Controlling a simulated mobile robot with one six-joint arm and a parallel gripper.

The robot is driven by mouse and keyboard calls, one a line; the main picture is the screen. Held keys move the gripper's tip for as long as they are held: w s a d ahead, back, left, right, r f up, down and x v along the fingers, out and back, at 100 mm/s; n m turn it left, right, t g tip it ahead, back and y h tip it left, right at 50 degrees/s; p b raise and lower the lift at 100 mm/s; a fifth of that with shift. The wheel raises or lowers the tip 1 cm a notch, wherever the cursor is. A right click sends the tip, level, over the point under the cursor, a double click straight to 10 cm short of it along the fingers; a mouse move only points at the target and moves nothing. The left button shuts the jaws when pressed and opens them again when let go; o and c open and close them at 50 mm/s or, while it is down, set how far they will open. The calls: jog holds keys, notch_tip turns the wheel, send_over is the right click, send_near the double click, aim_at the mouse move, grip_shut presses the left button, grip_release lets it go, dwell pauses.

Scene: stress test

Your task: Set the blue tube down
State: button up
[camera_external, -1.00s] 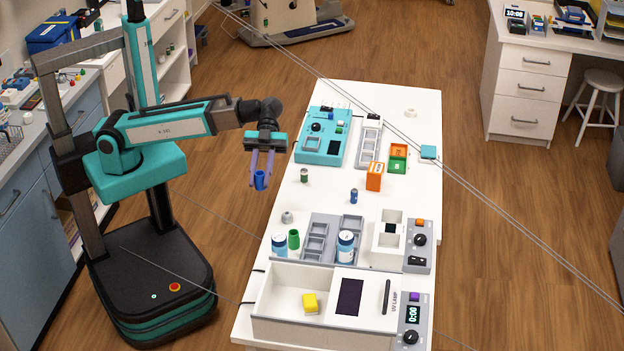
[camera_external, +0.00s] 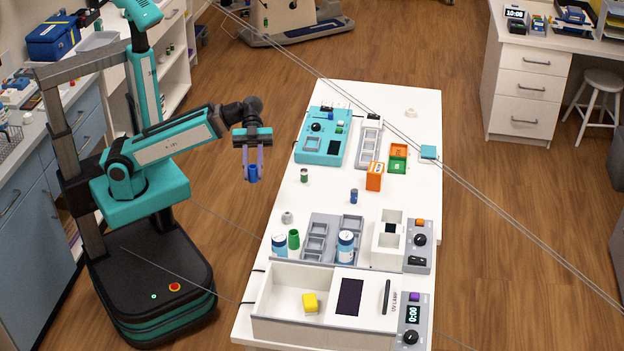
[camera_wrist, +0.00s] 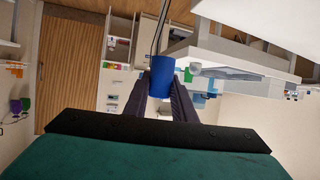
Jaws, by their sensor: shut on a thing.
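The blue tube (camera_external: 253,173) is held between the two purple fingers of my gripper (camera_external: 253,165). It hangs in the air beyond the left edge of the white table (camera_external: 285,205), not over the tabletop. In the wrist view the blue tube (camera_wrist: 161,77) shows between the fingertips of my gripper (camera_wrist: 162,88). My gripper is shut on it. The tube looks about upright in the external view.
A small dark green tube (camera_external: 304,176) and a small blue can (camera_external: 354,196) stand on the table. An orange box (camera_external: 375,176), a teal device (camera_external: 322,143) and a grey rack (camera_external: 318,240) are also there. The table's left middle is fairly clear.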

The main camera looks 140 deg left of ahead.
jog(key=s+a+f+n+t+y+b, duration=0.1)
jog(key=s+a+f+y+b, duration=0.1)
jog(key=s+a+f+b, duration=0.3)
jog(key=shift+s+f+n+b, duration=0.4)
jog(key=shift+s+b, duration=0.1)
jog(key=shift+b, duration=0.85)
jog(key=shift+w, duration=0.1)
jog(key=shift+w+a+r+p, duration=0.15)
jog(key=shift+w+a+p, duration=0.6)
jog(key=shift+w+a, duration=0.3)
jog(key=w+a+p, duration=0.1)
jog(key=p, duration=0.7)
jog(key=shift+w, duration=0.2)
jog(key=p, duration=0.7)
jog(key=shift+w+f, duration=0.2)
jog(key=shift+w, duration=0.05)
jog(key=w+a, duration=0.2)
jog(key=w+a+f+p, duration=0.1)
jog(key=w+a, duration=0.1)
jog(key=w, duration=0.1)
jog(key=w+a, duration=0.2)
jog(key=w, duration=0.1)
jog(key=shift+w+a+f+p, duration=0.15)
jog(key=shift+w+a+p, duration=0.05)
jog(key=shift+a+p, duration=0.2)
